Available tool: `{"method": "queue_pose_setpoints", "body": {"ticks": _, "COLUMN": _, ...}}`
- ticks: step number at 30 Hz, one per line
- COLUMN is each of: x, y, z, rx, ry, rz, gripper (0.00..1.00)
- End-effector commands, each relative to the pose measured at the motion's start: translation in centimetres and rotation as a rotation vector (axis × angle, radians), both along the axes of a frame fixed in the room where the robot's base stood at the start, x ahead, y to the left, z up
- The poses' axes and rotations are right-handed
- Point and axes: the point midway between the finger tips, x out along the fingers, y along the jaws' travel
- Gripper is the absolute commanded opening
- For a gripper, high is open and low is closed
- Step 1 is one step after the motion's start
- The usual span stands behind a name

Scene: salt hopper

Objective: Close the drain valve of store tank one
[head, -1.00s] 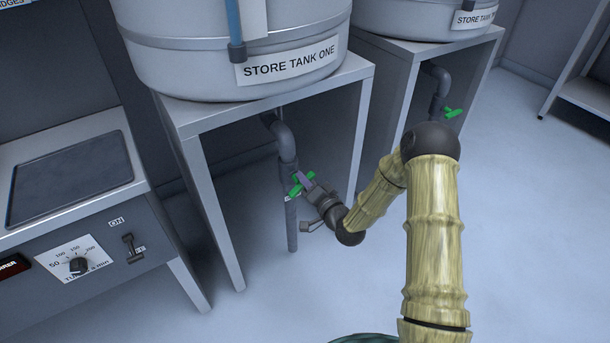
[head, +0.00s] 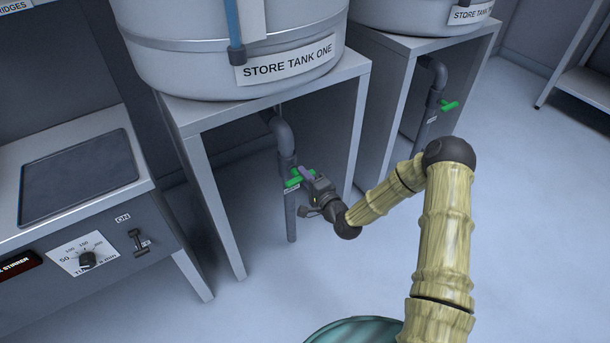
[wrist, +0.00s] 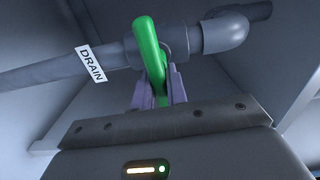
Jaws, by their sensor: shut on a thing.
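Store tank one (head: 180,62) stands on a grey stand, named by its label. Under it a grey drain pipe (head: 291,215) bends down and carries the valve with a green handle (head: 292,182). My gripper (head: 306,175) is at this handle, coming from the right. In the wrist view the green handle (wrist: 148,45) lies across the grey pipe (wrist: 60,72), which bears a DRAIN tag (wrist: 91,64). The fingers of my gripper (wrist: 158,88) are shut on the handle, one on each side. They hide part of it in the head view.
The stand legs (head: 212,215) frame the drain pipe on both sides. A second tank with its own green valve handle (head: 449,106) is at the right. A bench with a dial (head: 87,259) and a switch is at the left. The floor (head: 530,220) at the right is clear.

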Motion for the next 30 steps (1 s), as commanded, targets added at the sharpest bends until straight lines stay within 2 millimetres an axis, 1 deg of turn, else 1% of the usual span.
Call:
{"method": "queue_pose_setpoints", "body": {"ticks": 7, "x": 0.0, "y": 0.0, "z": 0.0, "rx": -0.001, "ry": 0.000, "rz": -0.001, "gripper": 0.00}}
{"method": "queue_pose_setpoints", "body": {"ticks": 8, "x": 0.0, "y": -0.1, "z": 0.0, "rx": -0.001, "ry": 0.000, "rz": -0.001, "gripper": 0.16}}
{"method": "queue_pose_setpoints", "body": {"ticks": 9, "x": 0.0, "y": -0.1, "z": 0.0, "rx": -0.002, "ry": 0.000, "rz": -0.001, "gripper": 0.24}}
{"method": "queue_pose_setpoints", "body": {"ticks": 11, "x": 0.0, "y": 0.0, "z": 0.0, "rx": -0.002, "ry": 0.000, "rz": -0.001, "gripper": 0.36}}
{"method": "queue_pose_setpoints", "body": {"ticks": 20, "x": 0.0, "y": -0.1, "z": 0.0, "rx": -0.002, "ry": -0.001, "rz": -0.001, "gripper": 0.36}}
{"method": "queue_pose_setpoints", "body": {"ticks": 23, "x": -0.4, "y": -0.3, "z": 0.0, "rx": -0.001, "ry": 0.000, "rz": -0.001, "gripper": 0.36}}
{"method": "queue_pose_setpoints", "body": {"ticks": 26, "x": -1.2, "y": -1.0, "z": 0.1, "rx": -0.002, "ry": 0.002, "rz": -0.002, "gripper": 0.36}}
{"method": "queue_pose_setpoints", "body": {"ticks": 30, "x": -3.2, "y": -2.3, "z": 0.1, "rx": -0.001, "ry": 0.004, "rz": -0.002, "gripper": 0.36}}
